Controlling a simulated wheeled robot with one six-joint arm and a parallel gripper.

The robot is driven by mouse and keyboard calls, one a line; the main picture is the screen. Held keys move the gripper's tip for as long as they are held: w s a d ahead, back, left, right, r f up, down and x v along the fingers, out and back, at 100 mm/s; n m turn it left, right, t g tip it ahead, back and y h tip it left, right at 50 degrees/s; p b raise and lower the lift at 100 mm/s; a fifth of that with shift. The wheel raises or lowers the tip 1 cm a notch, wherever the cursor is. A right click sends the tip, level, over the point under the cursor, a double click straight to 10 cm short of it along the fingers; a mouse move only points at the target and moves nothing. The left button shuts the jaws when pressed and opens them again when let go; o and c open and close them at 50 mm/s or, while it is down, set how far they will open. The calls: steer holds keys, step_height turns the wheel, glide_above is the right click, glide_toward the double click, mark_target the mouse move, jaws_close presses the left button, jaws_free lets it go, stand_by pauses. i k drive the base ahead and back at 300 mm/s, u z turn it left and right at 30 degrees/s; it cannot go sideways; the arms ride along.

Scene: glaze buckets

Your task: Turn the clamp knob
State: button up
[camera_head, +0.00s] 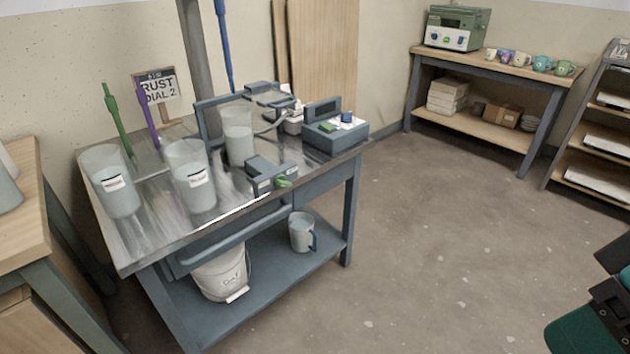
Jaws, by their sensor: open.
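A small green knob (284,182) sits at the front of a grey clamp block (262,174) on the front edge of the metal-topped workbench (150,236). The knob faces the open floor, and nothing touches it. A part of my own body in dark green and black shows at the lower right edge, well apart from the bench. My gripper's fingers do not show in this view.
On the bench stand clear buckets (113,184) (192,178) (238,138) and a control box (335,134) with a blue knob. A white bucket (222,277) and a jug (302,233) stand on the lower shelf. The floor right of the bench is clear.

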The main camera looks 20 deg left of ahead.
mark_target(280, 182)
steer(key=i, duration=0.95)
steer(key=u, duration=0.45)
